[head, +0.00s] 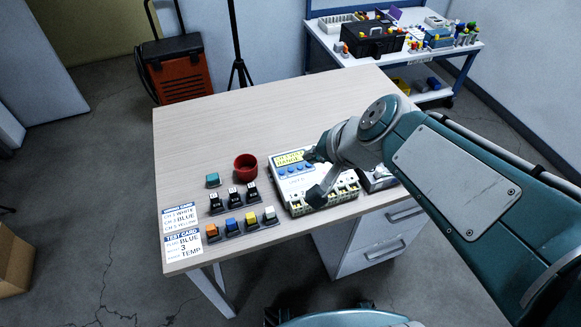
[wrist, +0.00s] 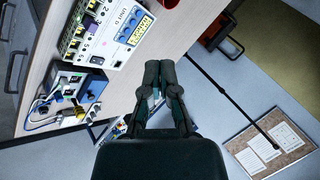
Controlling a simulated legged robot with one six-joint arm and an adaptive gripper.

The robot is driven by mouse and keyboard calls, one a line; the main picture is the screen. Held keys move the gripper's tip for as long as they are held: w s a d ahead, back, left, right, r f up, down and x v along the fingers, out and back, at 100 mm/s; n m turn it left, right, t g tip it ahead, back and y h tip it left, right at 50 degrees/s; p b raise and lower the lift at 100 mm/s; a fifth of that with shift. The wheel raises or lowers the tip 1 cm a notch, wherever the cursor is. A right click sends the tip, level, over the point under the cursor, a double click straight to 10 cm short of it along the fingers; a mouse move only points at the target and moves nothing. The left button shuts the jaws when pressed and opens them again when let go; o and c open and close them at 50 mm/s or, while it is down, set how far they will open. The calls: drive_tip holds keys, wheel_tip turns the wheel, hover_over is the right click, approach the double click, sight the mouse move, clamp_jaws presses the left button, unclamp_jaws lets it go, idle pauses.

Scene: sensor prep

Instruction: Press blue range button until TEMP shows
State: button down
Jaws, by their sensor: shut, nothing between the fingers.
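The white unit (head: 290,187) stands near the front edge of the desk, with a yellow label that seems to read "RANGE". Small blue buttons (head: 292,169) sit in a row below the label. The wrist view shows the unit (wrist: 116,51) at upper left, marked "UNIT D", with its yellow label (wrist: 134,35) and blue buttons (wrist: 127,22). My gripper (wrist: 158,68) is shut and empty, its fingertips apart from the buttons in that picture. In the head view my wrist overlaps the unit's right side and hides part of it. No TEMP reading is legible on the unit.
Several coloured blocks (head: 232,226) and a red cup (head: 245,167) stand left of the unit. A blue-grey device (wrist: 72,88) sits beside it. The desk's back is clear.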

drive_tip(key=w+a+f+m+t+y, duration=0.1)
drive_tip(key=w+a+f+m+t, duration=0.2)
drive_tip(key=w+m, duration=0.6)
drive_tip(key=m+h, duration=0.2)
drive_tip(key=m, duration=0.5)
hover_over(291, 170)
wheel_tip(291, 170, down, 10)
drive_tip(key=shift+d+r+g, duration=0.15)
drive_tip(key=shift+r+g, duration=0.05)
drive_tip(key=shift+g, duration=0.2)
drive_tip(key=shift+f, duration=0.1)
drive_tip(key=shift+f, duration=4.25)
drive_tip(key=shift+f, duration=0.2)
drive_tip(key=shift+f, duration=0.15)
